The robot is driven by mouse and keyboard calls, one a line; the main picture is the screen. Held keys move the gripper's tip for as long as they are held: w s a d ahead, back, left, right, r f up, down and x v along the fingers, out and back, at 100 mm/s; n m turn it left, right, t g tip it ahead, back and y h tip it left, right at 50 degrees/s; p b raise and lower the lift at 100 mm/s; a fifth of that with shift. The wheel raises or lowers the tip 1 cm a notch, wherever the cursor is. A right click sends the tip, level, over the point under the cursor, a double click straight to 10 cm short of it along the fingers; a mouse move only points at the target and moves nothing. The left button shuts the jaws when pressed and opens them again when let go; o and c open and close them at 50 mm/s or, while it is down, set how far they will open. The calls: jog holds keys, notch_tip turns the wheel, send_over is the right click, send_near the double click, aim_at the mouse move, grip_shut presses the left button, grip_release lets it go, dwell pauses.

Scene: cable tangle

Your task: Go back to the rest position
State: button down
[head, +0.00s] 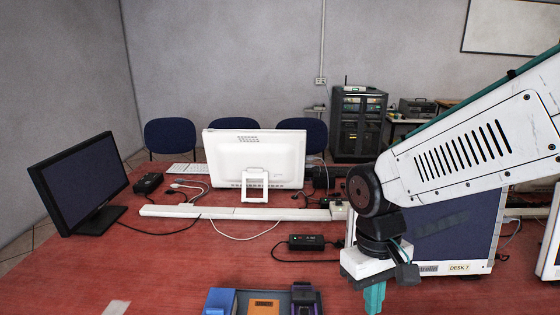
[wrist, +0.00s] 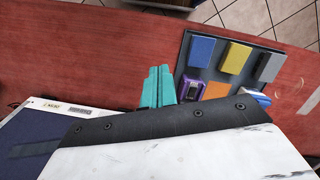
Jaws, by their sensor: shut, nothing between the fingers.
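My gripper (head: 374,298) hangs down over the red desk (head: 180,264) at the lower right in the head view. Its two teal fingers are together with nothing between them. In the wrist view the gripper (wrist: 158,87) shows the same closed fingers, apart from the tray beside them. My arm reaches in from the right in the head view and hides part of a dark blue screen panel behind it.
A dark tray (wrist: 211,75) holds several coloured blocks, near the fingers. A black power brick (head: 306,242), a white monitor (head: 256,158), a black monitor (head: 82,180) and a white cable channel (head: 186,211) with loose cables stand farther back. The left front desk is mostly clear.

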jog(key=s+d+r+m+t, duration=0.3)
jog(key=s+d+r+m, duration=0.1)
jog(key=s+d+r, duration=0.5)
jog(key=shift+s+d+r+y, duration=0.25)
jog(key=shift+s+d+y, duration=0.2)
jog(key=shift+d, duration=0.25)
jog(key=w+a+f+n+g, duration=0.1)
jog(key=w+a+f+n, duration=0.5)
jog(key=w+a+f, duration=1.3)
jog(key=shift+w+a+f, duration=0.1)
jog(key=shift+a+f, duration=0.2)
jog(key=shift+f, duration=0.45)
jog(key=shift+w+a+f, duration=0.1)
jog(key=shift+a+f, duration=0.15)
jog(key=shift+f, duration=0.55)
jog(key=shift+w+a+f, duration=0.1)
jog(key=shift+a+f, duration=0.2)
jog(key=shift+f, duration=0.45)
